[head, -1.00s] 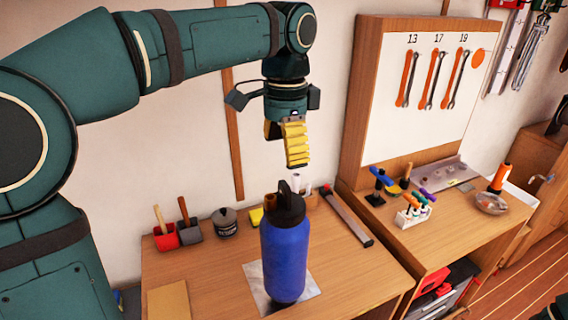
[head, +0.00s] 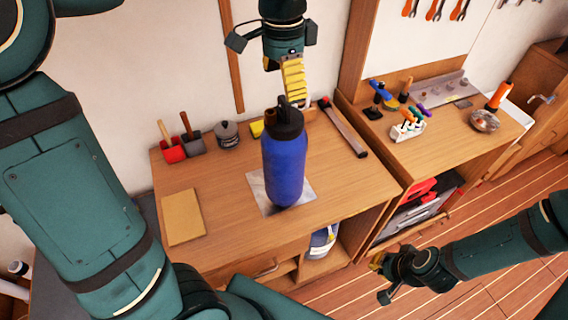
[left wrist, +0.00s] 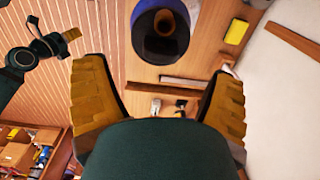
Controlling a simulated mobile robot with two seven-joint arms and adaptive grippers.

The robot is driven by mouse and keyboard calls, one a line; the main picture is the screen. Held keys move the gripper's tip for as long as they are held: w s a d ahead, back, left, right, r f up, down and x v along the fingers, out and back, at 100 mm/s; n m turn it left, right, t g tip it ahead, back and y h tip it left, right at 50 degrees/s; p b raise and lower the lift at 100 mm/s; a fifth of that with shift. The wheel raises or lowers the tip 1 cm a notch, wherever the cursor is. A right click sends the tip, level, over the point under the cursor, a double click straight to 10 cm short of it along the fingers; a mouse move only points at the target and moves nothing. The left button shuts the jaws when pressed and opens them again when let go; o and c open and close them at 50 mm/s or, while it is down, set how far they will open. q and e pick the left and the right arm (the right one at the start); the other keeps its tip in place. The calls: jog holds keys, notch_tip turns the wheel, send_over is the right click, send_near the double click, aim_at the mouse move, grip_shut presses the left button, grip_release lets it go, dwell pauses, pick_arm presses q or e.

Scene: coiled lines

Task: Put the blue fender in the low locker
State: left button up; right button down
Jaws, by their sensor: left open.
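The blue fender (head: 284,170) is an upright blue cylinder with a black top and loop, standing on a grey square sheet on the workbench. My left gripper (head: 295,88) is above and just behind its top, fingers pointing down. In the left wrist view its two yellow fingers (left wrist: 158,100) are wide apart with nothing between them, and the fender's top (left wrist: 160,22) shows beyond them. My right gripper (head: 378,266) is low at the right, over the floor; its finger gap is unclear. An open low compartment, possibly the low locker (head: 326,262), is under the bench, partly seen.
A white and blue container (head: 322,240) is in the low compartment. A tan pad (head: 184,217) lies left. The bench around the fender is mostly clear.

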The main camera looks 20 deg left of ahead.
aim_at(284, 99)
pick_arm(q)
notch_tip(284, 99, down, 7)
jog(key=shift+w+f, duration=0.15)
dwell(0.4)
jog(key=c, duration=1.4)
